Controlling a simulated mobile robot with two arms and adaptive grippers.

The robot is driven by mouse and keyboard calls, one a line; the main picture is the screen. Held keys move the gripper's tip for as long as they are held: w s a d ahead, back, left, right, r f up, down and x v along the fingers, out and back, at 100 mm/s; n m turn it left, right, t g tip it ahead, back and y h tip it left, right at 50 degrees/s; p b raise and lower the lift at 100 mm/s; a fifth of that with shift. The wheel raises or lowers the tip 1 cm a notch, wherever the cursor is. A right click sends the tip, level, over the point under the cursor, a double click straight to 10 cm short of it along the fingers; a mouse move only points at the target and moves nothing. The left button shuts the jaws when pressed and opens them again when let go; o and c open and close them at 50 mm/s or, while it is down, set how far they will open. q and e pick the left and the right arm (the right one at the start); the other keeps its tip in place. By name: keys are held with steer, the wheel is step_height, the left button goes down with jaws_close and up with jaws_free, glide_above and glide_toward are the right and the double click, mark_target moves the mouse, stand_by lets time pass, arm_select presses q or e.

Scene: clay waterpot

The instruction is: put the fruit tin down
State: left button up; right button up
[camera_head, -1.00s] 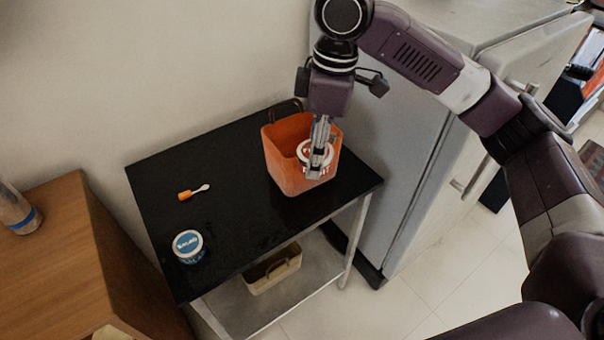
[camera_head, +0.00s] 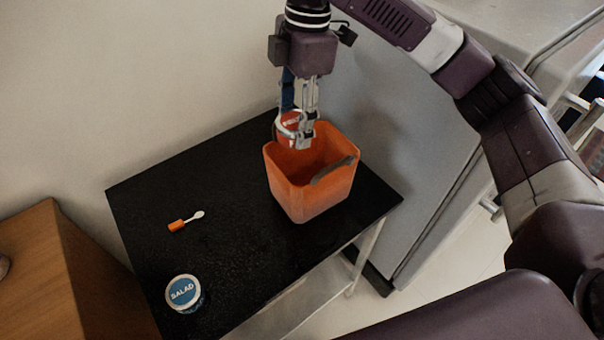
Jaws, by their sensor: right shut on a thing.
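The fruit tin (camera_head: 287,134), red with a white lid, is in my right gripper (camera_head: 306,137). The gripper points down and is shut on it, and its fingers hide part of the tin. The tin is at the back left rim of an orange bin (camera_head: 312,200); I cannot tell whether it touches the rim. The bin stands on a black table top (camera_head: 235,254). My left gripper is not in view.
A salad tin (camera_head: 184,292) with a blue and white lid stands at the table's front left. A small orange-handled brush or spoon (camera_head: 187,220) lies behind it. A grey fridge (camera_head: 405,140) is at the right. The table's middle is clear.

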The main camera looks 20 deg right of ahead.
mark_target(295, 132)
step_height(295, 132, down, 3)
steer(key=shift+w, duration=0.15)
steer(key=f, duration=1.3)
steer(key=shift+s+f, duration=0.2)
steer(key=shift+s, duration=0.15)
step_height(295, 132, down, 3)
steer(key=shift+r, duration=0.15)
steer(key=shift+w+f, duration=0.1)
steer(key=shift+f, duration=0.2)
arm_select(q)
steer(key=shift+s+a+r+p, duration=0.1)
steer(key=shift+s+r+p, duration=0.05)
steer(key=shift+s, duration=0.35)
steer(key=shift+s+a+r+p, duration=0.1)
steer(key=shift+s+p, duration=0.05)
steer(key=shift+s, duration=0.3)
arm_select(e)
steer(key=shift+f, duration=0.15)
steer(key=o, duration=1.1)
steer(key=shift+c, duration=0.2)
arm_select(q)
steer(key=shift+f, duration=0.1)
